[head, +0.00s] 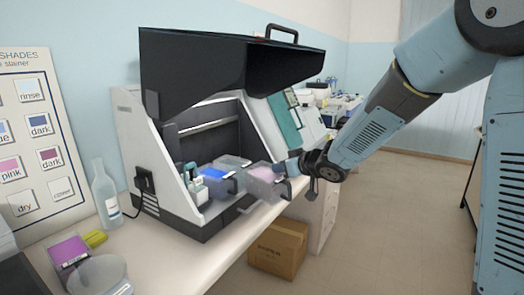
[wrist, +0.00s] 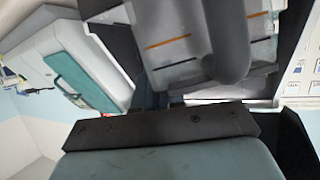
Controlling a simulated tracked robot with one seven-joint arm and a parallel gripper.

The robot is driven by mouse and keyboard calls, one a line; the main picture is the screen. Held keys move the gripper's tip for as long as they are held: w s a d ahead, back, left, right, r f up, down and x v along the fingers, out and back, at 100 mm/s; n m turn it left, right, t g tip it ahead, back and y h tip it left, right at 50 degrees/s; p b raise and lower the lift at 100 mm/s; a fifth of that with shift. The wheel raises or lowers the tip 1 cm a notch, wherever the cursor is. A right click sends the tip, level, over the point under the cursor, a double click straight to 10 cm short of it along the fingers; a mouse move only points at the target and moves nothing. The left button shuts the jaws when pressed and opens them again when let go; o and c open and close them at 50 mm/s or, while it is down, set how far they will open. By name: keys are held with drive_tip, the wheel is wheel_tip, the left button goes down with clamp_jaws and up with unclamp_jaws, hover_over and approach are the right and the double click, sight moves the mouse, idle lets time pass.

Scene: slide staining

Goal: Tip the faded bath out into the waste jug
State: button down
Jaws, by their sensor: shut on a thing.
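A clear bath with pale pink liquid (head: 262,183) is in my gripper (head: 284,172), at the front right of the stainer's opening. The bath looks roughly level in the head view. In the wrist view, a grey curved handle (wrist: 231,45) and a translucent wall with orange lines (wrist: 170,45) fill the top, close to my gripper. The fingertips are mostly hidden there. A clear round vessel (head: 99,274), perhaps the waste jug, stands at the bottom left of the head view, partly cut off.
The hooded stainer (head: 180,215) holds a blue bath (head: 217,184) and another clear bath (head: 232,162). A pink tray (head: 69,251) and a bottle (head: 105,190) stand left on the bench. A cardboard box (head: 278,249) is on the floor.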

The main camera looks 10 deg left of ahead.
drive_tip(key=w+d+f+m+t+h, duration=0.2)
drive_tip(key=w+d+f+m+h, duration=0.1)
drive_tip(key=d+f, duration=1.1)
drive_tip(key=w+d+f+m+t+h, duration=0.2)
drive_tip(key=d+f+m+h, duration=0.4)
drive_tip(key=d+f, duration=0.9)
drive_tip(key=shift+w+d+f+m+h, duration=0.15)
drive_tip(key=shift+w+f+m+h, duration=0.15)
drive_tip(key=shift+w+h, duration=0.25)
drive_tip(key=shift+r+t, duration=0.2)
drive_tip(key=shift+t, duration=0.1)
